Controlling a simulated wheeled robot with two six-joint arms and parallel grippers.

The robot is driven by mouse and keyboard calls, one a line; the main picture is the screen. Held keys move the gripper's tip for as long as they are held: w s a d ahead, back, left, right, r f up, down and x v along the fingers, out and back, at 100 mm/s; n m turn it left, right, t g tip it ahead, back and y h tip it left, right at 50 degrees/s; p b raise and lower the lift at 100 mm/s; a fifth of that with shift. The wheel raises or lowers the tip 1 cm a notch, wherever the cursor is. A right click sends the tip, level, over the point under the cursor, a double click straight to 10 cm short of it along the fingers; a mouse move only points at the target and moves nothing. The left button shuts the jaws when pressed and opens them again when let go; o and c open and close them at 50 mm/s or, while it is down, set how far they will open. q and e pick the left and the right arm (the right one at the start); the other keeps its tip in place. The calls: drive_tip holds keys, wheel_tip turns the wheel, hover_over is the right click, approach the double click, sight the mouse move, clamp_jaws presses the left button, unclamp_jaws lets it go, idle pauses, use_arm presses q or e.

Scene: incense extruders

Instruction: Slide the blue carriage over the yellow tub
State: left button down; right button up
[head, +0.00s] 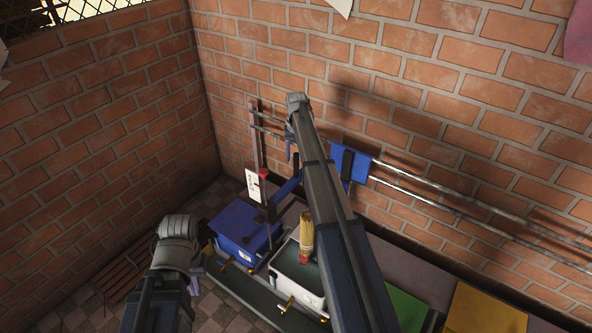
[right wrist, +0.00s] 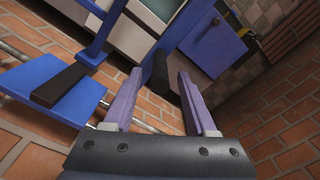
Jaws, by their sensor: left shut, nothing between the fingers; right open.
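The blue carriage (head: 351,163) hangs on two metal rails along the brick wall, partly hidden by my right arm. In the right wrist view the carriage (right wrist: 75,108) is at the left, with a dark strip on its face. The yellow tub (head: 487,308) is at the lower right, well to the right of the carriage. My right gripper (head: 289,150) is open, left of the carriage. In the right wrist view a dark cylinder (right wrist: 160,68) appears between or beyond its fingers; I cannot tell which. My left gripper (head: 195,280) is shut and empty, low at the left.
A blue tub (head: 240,222), a white tub (head: 311,292) and a green tub (head: 407,308) stand left of the yellow one. A brush (head: 307,232) stands by the white tub. The rails (head: 450,210) run clear to the right. A post with a white card (head: 253,186) stands left.

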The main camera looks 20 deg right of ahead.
sight(296, 177)
wheel_tip(296, 177, down, 6)
drive_tip(key=b, duration=0.4)
drive_tip(key=shift+r+b, duration=0.15)
drive_tip(key=shift+b, duration=0.25)
drive_tip(key=shift+r, duration=0.1)
clamp_jaws()
idle(0.8)
